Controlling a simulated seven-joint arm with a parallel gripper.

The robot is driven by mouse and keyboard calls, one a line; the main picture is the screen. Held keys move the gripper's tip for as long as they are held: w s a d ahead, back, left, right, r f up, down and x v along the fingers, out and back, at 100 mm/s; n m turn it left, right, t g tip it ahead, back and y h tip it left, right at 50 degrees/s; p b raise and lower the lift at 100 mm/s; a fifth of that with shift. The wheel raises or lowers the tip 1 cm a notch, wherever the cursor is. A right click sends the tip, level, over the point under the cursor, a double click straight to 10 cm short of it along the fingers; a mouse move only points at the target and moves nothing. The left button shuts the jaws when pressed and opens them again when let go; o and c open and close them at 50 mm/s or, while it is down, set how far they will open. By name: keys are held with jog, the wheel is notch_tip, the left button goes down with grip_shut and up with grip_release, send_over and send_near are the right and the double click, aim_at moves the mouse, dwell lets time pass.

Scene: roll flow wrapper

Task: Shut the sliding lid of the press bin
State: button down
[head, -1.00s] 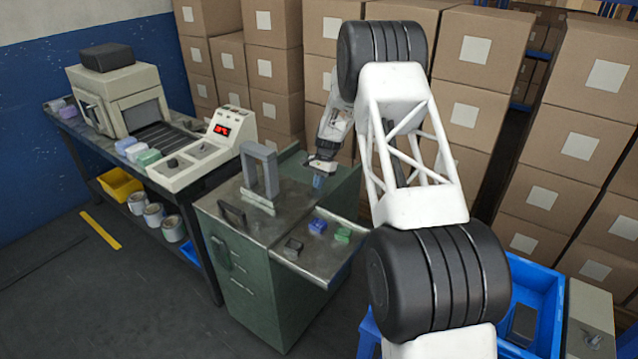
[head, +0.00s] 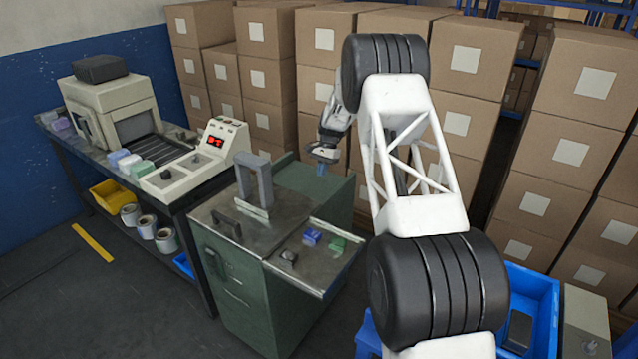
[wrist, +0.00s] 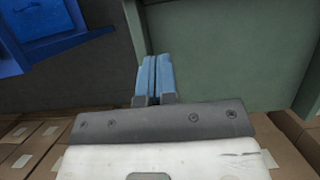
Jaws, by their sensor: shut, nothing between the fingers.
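The press bin looks to be the green metal cabinet (head: 245,295) in the middle of the head view. A grey metal plate with a dark handle (head: 227,222) covers the front of its top, beside an upright grey frame (head: 254,180). Behind the frame is a green top section (head: 315,188). I cannot tell for sure which part is the sliding lid or how far it is open. My gripper (head: 321,169), with blue fingertips, is above the cabinet's back edge, apparently touching nothing. In the wrist view the fingers (wrist: 153,75) are together and empty, beside a green panel (wrist: 220,50).
A side shelf (head: 318,275) on the cabinet carries a blue block (head: 312,236), a green block (head: 338,246) and a dark knob-like piece (head: 289,257). Stacked cartons (head: 268,75) stand close behind. A machine bench (head: 190,195) is at left, a blue crate (head: 530,290) at right.

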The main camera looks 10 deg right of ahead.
jog(key=shift+v, duration=1.55)
jog(key=shift+r, duration=0.15)
jog(key=s+a+r+n+t+h, duration=0.1)
jog(key=s+a+r+n, duration=0.1)
jog(key=s+r, duration=1.2)
jog(key=s+a+r+n+t+h, duration=0.1)
jog(key=s+a+r+n+t, duration=0.1)
jog(key=s+r, duration=1.25)
jog(key=s+a+n+t, duration=0.1)
jog(key=s+n, duration=0.1)
jog(key=s, duration=2)
jog(key=s+f+n+t+h, duration=0.1)
jog(key=s+f, duration=0.3)
jog(key=s, duration=1.5)
jog(key=shift+s+a+n+t, duration=0.15)
jog(key=shift+s+n+t, duration=0.2)
jog(key=shift+n, duration=0.55)
